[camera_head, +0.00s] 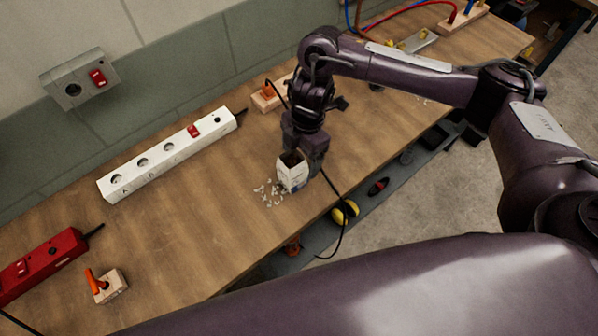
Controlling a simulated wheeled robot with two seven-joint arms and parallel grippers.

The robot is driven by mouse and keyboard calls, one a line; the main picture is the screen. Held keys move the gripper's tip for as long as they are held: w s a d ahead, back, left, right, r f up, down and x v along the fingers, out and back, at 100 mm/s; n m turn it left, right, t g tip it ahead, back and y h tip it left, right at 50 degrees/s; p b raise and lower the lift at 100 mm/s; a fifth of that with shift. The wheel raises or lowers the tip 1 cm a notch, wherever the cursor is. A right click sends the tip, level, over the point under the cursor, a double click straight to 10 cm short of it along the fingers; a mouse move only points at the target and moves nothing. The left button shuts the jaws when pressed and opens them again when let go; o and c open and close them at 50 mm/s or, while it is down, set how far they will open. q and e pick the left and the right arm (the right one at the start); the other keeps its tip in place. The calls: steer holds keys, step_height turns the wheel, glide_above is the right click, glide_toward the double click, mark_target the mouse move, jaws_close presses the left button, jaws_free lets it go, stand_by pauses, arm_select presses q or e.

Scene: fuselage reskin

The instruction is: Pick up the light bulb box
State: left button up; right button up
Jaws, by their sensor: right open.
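A small white box (291,177), which looks like the light bulb box, stands on the wooden workbench with a dark opening at its top. My right gripper (303,157) is open and points down right at the box. One finger shows close beside the box's right side; I cannot tell whether it touches. The other finger is hard to make out. My left gripper is not in view.
Small white pieces (268,192) lie scattered left of the box on the workbench (180,235). A white power strip (165,158) lies behind, and a red one (42,262) at left. An orange-handled switch block (108,284) sits near the front. A yellow item (345,212) is below the bench edge.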

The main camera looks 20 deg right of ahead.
mark_target(292, 169)
steer(key=a+f+p, duration=0.2)
steer(key=f, duration=0.1)
steer(key=shift+w+a, duration=0.15)
step_height(292, 169, down, 2)
steer(key=shift+f, duration=0.1)
steer(key=shift+f+p, duration=0.2)
steer(key=shift+p, duration=0.1)
steer(key=shift+c, duration=0.8)
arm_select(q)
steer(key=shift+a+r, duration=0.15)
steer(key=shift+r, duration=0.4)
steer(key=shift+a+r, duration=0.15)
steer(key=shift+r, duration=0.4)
arm_select(e)
steer(key=c, duration=0.9)
